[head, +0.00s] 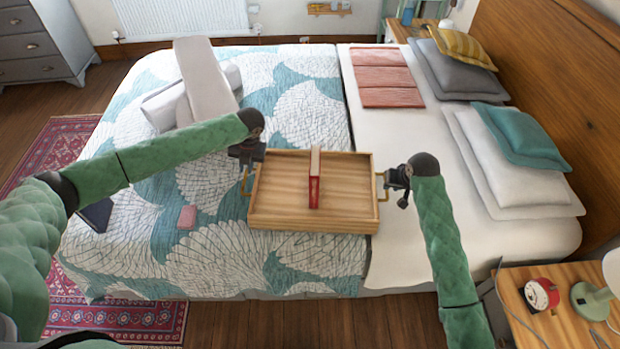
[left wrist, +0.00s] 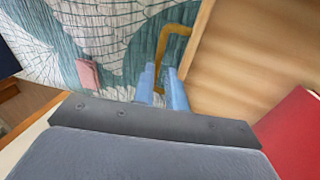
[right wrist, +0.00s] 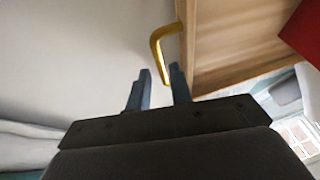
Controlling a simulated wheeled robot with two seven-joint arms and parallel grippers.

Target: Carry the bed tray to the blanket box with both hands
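The wooden bed tray (head: 280,205) rests on the bed, across the edge between the patterned quilt and the white sheet. A red book-like object (head: 315,190) stands upright in it. My left gripper (head: 246,172) is at the tray's left brass handle (head: 244,187); the left wrist view shows this handle (left wrist: 176,40) running down between the fingers, but not clearly whether they press on it. My right gripper (head: 388,180) is at the right brass handle. In the right wrist view its fingers are apart, with the handle (right wrist: 158,42) at their tips. I cannot make out the blanket box.
A small pink object (head: 187,216) and a dark flat object (head: 96,214) lie on the quilt at left. White folded pieces (head: 205,85) lie farther back. Pillows (head: 515,175) are at right.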

